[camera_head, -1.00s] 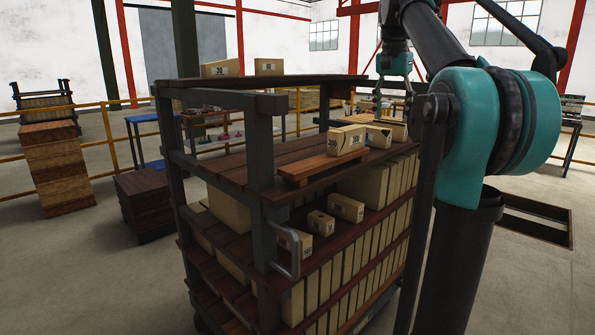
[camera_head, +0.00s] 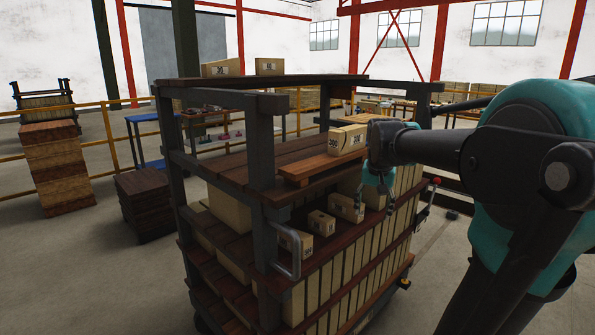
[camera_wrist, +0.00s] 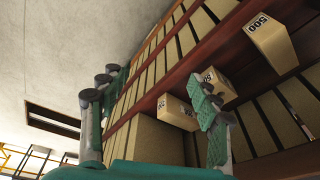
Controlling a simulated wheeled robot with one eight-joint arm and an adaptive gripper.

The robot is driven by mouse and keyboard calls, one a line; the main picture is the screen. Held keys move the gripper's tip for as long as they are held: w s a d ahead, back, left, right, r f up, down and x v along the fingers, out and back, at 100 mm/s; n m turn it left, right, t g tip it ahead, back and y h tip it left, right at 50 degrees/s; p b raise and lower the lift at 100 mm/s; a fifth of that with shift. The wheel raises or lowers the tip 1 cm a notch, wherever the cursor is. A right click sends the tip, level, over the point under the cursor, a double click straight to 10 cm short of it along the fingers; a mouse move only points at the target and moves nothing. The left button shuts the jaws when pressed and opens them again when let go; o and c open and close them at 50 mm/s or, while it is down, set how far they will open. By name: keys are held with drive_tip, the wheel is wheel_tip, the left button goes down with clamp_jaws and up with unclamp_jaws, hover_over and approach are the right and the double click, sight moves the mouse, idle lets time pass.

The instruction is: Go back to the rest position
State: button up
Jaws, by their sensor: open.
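My gripper (camera_head: 378,205) hangs below my wrist, in front of the right side of the wooden rack (camera_head: 225,160). In the wrist view my gripper (camera_wrist: 155,84) shows its two teal fingers wide apart, with nothing held between them. The fingers appear near the rack's shelf edges. My arm reaches in from the right and hides part of the rack's top right end.
Smaller boxes stand on the shelf below, including one (camera_head: 346,208) near my gripper. Rows of tan slabs (camera_head: 325,290) fill lower shelves. Open floor (camera_head: 440,265) lies right of the rack.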

drive_tip(key=s+a+f+n, duration=0.1)
drive_tip(key=s+f+n, duration=0.1)
drive_tip(key=s+f, duration=0.7)
drive_tip(key=s+a+f+n+t, duration=0.1)
drive_tip(key=s+a+f+n, duration=0.1)
drive_tip(key=s+f, duration=0.7)
wheel_tip(320, 180, down, 4)
drive_tip(key=shift+f, duration=0.1)
